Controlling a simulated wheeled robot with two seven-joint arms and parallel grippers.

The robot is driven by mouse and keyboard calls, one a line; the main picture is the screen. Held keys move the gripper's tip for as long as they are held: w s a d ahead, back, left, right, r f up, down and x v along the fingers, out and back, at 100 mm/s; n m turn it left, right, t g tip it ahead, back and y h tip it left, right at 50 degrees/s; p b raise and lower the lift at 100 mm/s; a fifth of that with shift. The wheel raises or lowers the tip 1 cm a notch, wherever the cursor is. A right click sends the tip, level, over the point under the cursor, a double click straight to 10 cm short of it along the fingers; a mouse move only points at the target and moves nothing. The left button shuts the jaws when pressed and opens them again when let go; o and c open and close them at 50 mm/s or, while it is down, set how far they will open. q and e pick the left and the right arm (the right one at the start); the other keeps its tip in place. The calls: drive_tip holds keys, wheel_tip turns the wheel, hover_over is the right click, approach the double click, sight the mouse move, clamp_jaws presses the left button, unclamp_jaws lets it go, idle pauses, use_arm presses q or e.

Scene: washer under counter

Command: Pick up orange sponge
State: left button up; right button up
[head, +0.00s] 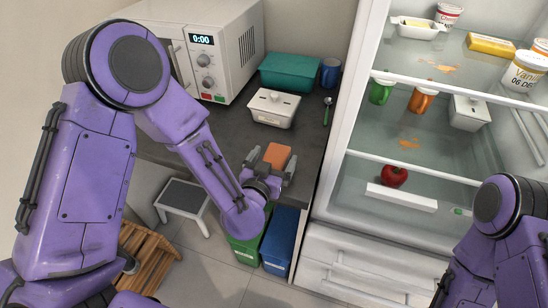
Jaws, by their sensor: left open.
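An orange sponge (277,156) lies on the dark countertop (222,126) near its front edge. My left gripper (270,165) is at the sponge, with one finger to its left and one to its right. Its jaws are open, and part of the sponge is hidden by the gripper. I cannot tell whether the fingers touch it. My right arm shows at the lower right; its gripper is out of view.
A white lidded box (273,108), teal container (290,72), blue mug (331,72) and green spoon (328,112) stand or lie behind the sponge. A microwave (215,50) is at the left. An open fridge (420,130) is at the right. Green and blue bins (281,240) stand below.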

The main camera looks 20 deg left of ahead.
use_arm(q)
drive_tip(key=c, duration=1)
